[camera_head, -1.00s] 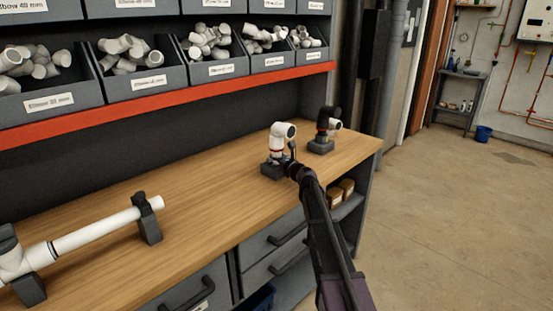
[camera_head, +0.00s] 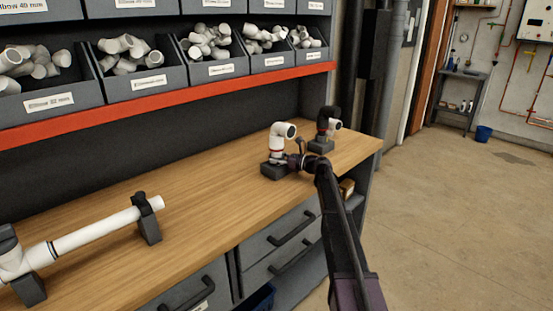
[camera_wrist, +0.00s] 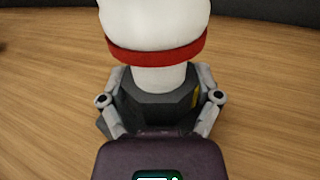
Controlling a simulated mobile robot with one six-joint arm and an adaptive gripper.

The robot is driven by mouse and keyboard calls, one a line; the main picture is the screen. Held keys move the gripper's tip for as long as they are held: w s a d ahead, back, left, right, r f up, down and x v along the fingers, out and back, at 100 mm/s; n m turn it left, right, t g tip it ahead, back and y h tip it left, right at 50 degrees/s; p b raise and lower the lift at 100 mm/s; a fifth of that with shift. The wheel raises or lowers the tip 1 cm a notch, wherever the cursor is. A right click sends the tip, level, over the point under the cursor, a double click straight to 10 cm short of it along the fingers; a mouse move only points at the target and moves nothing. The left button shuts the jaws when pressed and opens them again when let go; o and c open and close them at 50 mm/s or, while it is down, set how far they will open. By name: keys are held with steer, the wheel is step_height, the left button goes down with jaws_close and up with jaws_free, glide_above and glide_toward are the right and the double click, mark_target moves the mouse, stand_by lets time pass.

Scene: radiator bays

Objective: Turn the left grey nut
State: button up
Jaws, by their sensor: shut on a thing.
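The left grey nut (camera_wrist: 152,112) is dark, faceted and carries a yellow mark on its right side in the wrist view. It sits around the foot of a white pipe elbow (camera_head: 281,135) with a red ring, which stands upright on the workbench. My gripper (camera_wrist: 160,98) is closed on the nut, one finger on each side; it shows in the head view too (camera_head: 292,161). The fingertips' far ends are partly hidden against the nut. A dark base block (camera_head: 272,171) lies beneath the nut.
A second fitting with a dark elbow (camera_head: 327,120) stands behind and to the right. A white pipe in holders (camera_head: 95,231) lies at the left of the wooden bench (camera_head: 200,205). Bins of fittings (camera_head: 140,75) hang above. The floor at right is clear.

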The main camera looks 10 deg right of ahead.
steer(key=shift+g, duration=0.3)
steer(key=o, duration=0.9)
steer(key=shift+d, duration=0.1)
steer(key=v, duration=1.1)
steer(key=shift+s+d+f, duration=0.2)
steer(key=shift+d, duration=0.15)
